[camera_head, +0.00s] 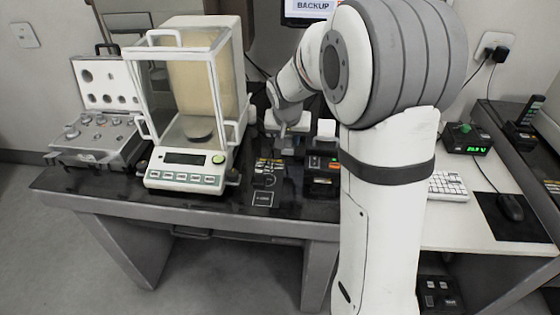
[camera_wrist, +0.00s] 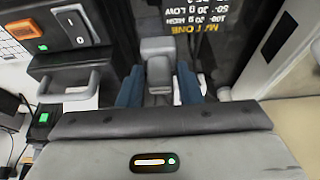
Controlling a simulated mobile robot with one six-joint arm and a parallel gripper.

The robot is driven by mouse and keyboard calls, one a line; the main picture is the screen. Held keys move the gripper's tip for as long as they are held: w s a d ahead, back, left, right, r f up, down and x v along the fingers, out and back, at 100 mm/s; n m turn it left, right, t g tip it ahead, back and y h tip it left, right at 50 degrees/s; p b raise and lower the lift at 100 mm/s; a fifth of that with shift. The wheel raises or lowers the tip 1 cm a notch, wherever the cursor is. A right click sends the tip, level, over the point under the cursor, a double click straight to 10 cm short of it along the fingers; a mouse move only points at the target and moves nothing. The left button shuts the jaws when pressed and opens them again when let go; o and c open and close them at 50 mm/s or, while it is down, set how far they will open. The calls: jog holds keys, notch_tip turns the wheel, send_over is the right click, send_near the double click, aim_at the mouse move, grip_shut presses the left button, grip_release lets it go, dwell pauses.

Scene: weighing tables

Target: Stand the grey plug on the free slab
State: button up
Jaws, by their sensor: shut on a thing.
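My gripper (camera_wrist: 160,88) is shut on the grey plug (camera_wrist: 158,48), with one blue finger on each side of it in the wrist view. The plug is a small grey block with a narrower part nearer the wrist. In the head view my gripper (camera_head: 285,128) points down over the dark weighing table, behind the dark panel with yellow print (camera_head: 268,170). That panel also shows beyond the plug in the wrist view (camera_wrist: 195,18). I cannot tell the free slab apart for certain, nor whether the plug touches anything below.
A glass-sided balance (camera_head: 187,160) stands left of my gripper. A dark box with a switch and handle (camera_head: 322,175) stands close on the right; its handle (camera_wrist: 65,88) shows in the wrist view. An open weight case (camera_head: 100,145) is far left. The table's front edge (camera_head: 200,208) is near.

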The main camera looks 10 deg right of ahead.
aim_at(287, 153)
jog(key=shift+a+f, duration=0.1)
jog(key=shift+f, duration=2.95)
jog(key=shift+s, duration=0.1)
jog(key=shift+f+b, duration=0.15)
jog(key=shift+b, duration=0.25)
jog(key=o, duration=1)
